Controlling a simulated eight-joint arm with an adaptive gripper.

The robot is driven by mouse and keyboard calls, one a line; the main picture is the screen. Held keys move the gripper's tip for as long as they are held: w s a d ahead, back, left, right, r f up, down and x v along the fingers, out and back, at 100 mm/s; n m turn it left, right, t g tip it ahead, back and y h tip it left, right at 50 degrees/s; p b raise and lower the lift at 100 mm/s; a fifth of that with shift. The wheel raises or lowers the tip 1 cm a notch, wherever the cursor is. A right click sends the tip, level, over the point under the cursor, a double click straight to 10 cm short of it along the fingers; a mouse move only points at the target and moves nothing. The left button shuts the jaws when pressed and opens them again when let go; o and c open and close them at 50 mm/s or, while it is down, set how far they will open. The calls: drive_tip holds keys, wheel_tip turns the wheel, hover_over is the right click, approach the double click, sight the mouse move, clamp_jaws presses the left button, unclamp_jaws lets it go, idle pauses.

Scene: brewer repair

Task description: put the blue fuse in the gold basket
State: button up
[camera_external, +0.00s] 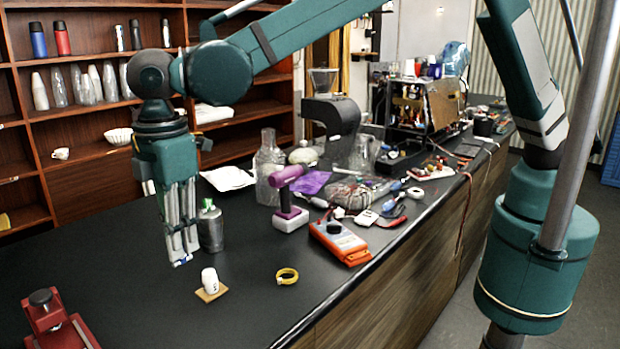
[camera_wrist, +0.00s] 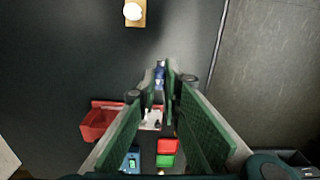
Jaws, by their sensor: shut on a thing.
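My gripper (camera_external: 181,250) points down over the left part of the black counter, close to its surface. In the wrist view its fingers (camera_wrist: 160,88) are closed together around a small blue thing, the blue fuse (camera_wrist: 159,73). A blue tip of the fuse (camera_external: 182,263) shows under the fingertips in the external view; the rest is hidden by the fingers. I cannot make out a gold basket for certain. A yellow ring-shaped thing (camera_external: 287,276) lies on the counter to the right of my gripper.
A grey bottle (camera_external: 210,228) stands just right of my fingers. A white knob-like piece on a wooden square (camera_external: 209,283) is in front, and a red device (camera_external: 52,320) is at front left. An orange meter (camera_external: 339,242) and tools crowd the right.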

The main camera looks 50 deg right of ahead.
drive_tip(key=w+d+p, duration=0.4)
drive_tip(key=w+d, duration=2.5)
drive_tip(key=w, duration=0.4)
drive_tip(key=shift+m, duration=0.3)
drive_tip(key=shift+s+d+f, duration=0.1)
drive_tip(key=shift+f, duration=2.5)
drive_tip(key=shift+f, duration=0.2)
drive_tip(key=shift+f+b, duration=0.95)
drive_tip(key=shift+f, duration=4.35)
drive_tip(key=o, duration=0.8)
